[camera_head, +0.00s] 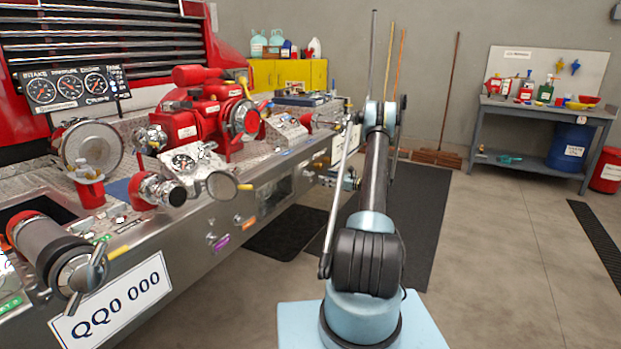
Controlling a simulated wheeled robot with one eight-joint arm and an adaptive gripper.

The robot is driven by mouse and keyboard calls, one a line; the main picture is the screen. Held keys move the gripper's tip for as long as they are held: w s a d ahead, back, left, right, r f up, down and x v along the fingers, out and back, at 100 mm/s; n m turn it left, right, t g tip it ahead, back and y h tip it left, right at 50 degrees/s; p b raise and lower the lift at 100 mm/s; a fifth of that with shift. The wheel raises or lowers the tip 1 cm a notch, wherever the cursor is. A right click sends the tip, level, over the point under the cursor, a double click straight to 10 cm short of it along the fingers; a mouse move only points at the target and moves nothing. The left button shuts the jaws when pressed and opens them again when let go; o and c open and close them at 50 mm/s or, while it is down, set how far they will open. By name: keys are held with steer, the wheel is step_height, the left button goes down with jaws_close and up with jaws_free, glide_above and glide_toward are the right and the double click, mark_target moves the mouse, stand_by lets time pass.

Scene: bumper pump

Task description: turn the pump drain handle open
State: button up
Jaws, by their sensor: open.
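The pump's bumper front panel (275,195) runs from the lower left towards the back middle. Small handles or knobs sit on it beside a purple label (222,243) and an orange label (249,224). The label text is too small to read, so I cannot tell which one is the drain handle or how it is turned. My arm reaches forward to the right of the bumper. What seems to be my gripper (350,179) is close to the bumper's far end, partly behind my arm, open, with nothing seen in it.
A red pump (200,112) with gauges and valves stands on the bumper. A large capped hose fitting (55,260) sticks out at the near left. A workbench (540,112) with bottles and a blue drum (569,147) stands at the back right.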

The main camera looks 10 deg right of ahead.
mark_target(314, 174)
steer(key=x, duration=0.9)
steer(key=shift+w+a, duration=0.1)
steer(key=shift+a, duration=0.05)
steer(key=shift+c, duration=0.5)
steer(key=c, duration=1)
